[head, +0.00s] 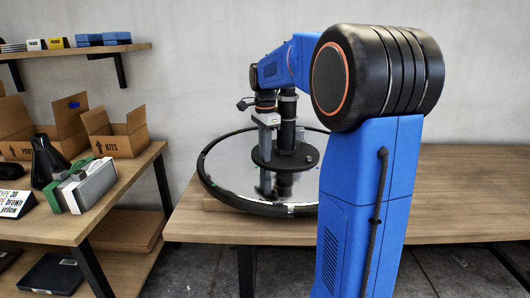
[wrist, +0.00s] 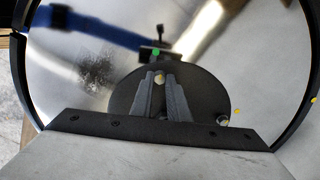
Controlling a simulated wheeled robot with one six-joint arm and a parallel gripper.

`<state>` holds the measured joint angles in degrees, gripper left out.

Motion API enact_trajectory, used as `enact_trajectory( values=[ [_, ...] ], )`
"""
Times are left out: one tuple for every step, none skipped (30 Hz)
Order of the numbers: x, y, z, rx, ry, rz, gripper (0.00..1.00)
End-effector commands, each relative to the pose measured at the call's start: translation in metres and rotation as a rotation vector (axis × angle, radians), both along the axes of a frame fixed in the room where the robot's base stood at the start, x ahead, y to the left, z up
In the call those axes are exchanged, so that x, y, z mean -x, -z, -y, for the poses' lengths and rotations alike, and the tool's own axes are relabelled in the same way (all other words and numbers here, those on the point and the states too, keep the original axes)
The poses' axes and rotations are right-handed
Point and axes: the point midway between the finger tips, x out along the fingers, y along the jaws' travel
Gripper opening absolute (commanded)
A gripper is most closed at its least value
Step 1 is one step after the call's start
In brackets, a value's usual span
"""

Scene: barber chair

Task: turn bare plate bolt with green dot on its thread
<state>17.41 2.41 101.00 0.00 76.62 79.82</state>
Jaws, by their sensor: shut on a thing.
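My gripper (wrist: 159,76) reaches down to the round black plate (wrist: 205,87) in the wrist view. Its two grey fingers are closed on a small bolt (wrist: 160,79) with a pale yellowish mark, near the plate's far edge. A green dot (wrist: 155,51) shows just beyond that edge on a small dark shape; I cannot tell whether it is a part or a reflection. In the head view my gripper (head: 266,140) points down at the left of the black plate (head: 262,160), beside the upright black column (head: 288,122). The bolt in the fingers is hidden there.
The plate sits on a mirror-like disc (head: 232,178) with a black rim, on a wooden bench (head: 460,190). A small bolt (head: 308,156) stands on the plate's right side. Another yellow dot (wrist: 225,121) shows lower right. A left table holds boxes (head: 118,135).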

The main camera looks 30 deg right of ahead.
Motion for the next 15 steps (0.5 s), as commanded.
enact_trajectory(
  values=[
    [-0.0003,-0.0004,0.0000,0.000,0.043,0.001,0.00],
    [-0.0003,-0.0004,0.0000,0.000,0.071,0.001,0.00],
    [-0.0003,-0.0004,0.0000,0.000,0.108,0.001,0.00],
    [-0.0003,-0.0004,0.0000,0.000,0.135,0.001,0.00],
    [-0.0003,-0.0004,0.0000,0.000,0.161,0.001,0.00],
    [-0.0003,-0.0004,0.0000,0.000,0.195,0.001,0.00],
    [-0.0003,-0.0004,0.0000,0.000,0.220,0.001,0.00],
    [-0.0004,-0.0004,0.0001,0.000,0.243,0.001,0.00],
    [-0.0004,-0.0005,0.0001,0.000,0.274,0.002,0.00],
    [-0.0004,-0.0005,0.0001,0.000,0.296,0.002,0.00],
    [-0.0004,-0.0005,0.0001,0.000,0.317,0.002,0.00],
    [-0.0004,-0.0005,0.0001,0.000,0.343,0.002,0.00],
    [-0.0004,-0.0005,0.0001,0.000,0.362,0.002,0.00],
    [-0.0004,-0.0005,0.0001,0.000,0.380,0.002,0.00],
    [-0.0004,-0.0005,0.0001,0.000,0.401,0.002,0.00]
  ],
)
